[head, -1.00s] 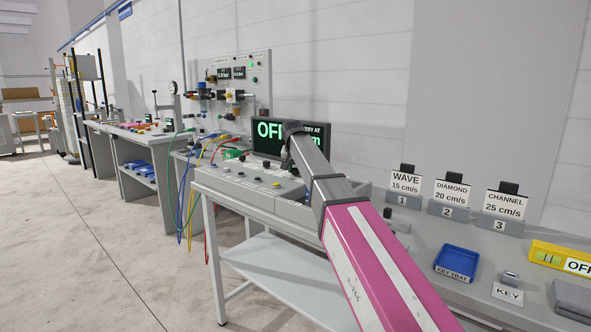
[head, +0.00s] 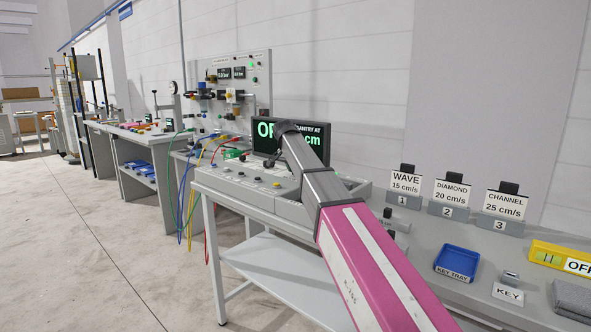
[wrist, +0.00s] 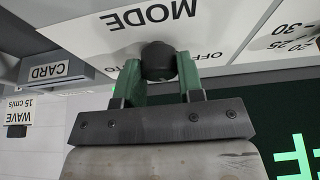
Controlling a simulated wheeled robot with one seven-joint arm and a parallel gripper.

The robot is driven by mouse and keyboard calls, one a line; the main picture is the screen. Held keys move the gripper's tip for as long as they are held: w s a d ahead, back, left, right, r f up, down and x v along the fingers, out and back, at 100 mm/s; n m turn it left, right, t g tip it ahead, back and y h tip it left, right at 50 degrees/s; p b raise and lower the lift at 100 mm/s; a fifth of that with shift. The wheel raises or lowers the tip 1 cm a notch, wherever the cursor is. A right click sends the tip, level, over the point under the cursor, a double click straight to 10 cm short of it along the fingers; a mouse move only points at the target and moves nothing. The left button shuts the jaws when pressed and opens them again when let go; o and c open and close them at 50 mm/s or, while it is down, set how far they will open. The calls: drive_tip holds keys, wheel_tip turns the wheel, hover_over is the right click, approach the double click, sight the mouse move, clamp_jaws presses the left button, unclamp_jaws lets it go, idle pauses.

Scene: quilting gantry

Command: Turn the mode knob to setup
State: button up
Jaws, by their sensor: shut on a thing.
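The mode knob (wrist: 158,60) is a dark round knob on a pale panel, under an upside-down MODE label (wrist: 150,16) in the wrist view. My gripper (wrist: 157,75) has its two green fingers on either side of the knob, closed on it. Parts of an OFF label and another label ending in TO show beside the knob. The setup mark is not readable, and I cannot tell which way the knob points. In the head view my arm hides the knob.
The display (head: 318,136) stands behind the control box (head: 245,179), partly covered by my arm. A CARD label (wrist: 49,71) shows beside the panel in the wrist view. Numbered card holders (head: 447,210), a blue key tray (head: 456,262) and a KEY label (head: 508,294) are to the right.

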drive_tip(key=shift+m+g+h, duration=0.4)
drive_tip(key=shift+m, duration=1)
drive_tip(key=o, duration=0.9)
drive_tip(key=shift+r, duration=0.1)
drive_tip(key=v, duration=1)
drive_tip(key=shift+a+r, duration=0.15)
drive_tip(key=shift+r, duration=0.15)
